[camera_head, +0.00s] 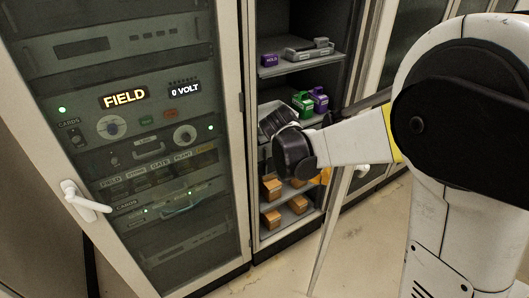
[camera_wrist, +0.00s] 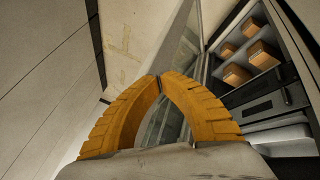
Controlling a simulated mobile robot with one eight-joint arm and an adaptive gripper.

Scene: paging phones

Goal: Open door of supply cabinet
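The supply cabinet (camera_head: 249,120) is the tall unit with lit shelves in the middle of the head view. Its interior shows, and its pale-framed door (camera_head: 332,225) stands swung out on the right side, partly behind my arm. In the wrist view the door (camera_wrist: 178,40) runs up from behind my fingers, with glass beside its frame. My gripper (camera_wrist: 160,76) has orange fingers whose tips meet, with nothing seen between them. It is close to the door; I cannot tell whether it touches. In the head view my wrist hides most of the gripper.
A closed cabinet (camera_head: 150,170) with a FIELD display and white handle (camera_head: 84,203) stands left. Shelves hold purple and green items (camera_head: 303,103) and several orange-brown boxes (camera_head: 271,189), also seen in the wrist view (camera_wrist: 263,54). Bare floor (camera_head: 370,240) lies in front.

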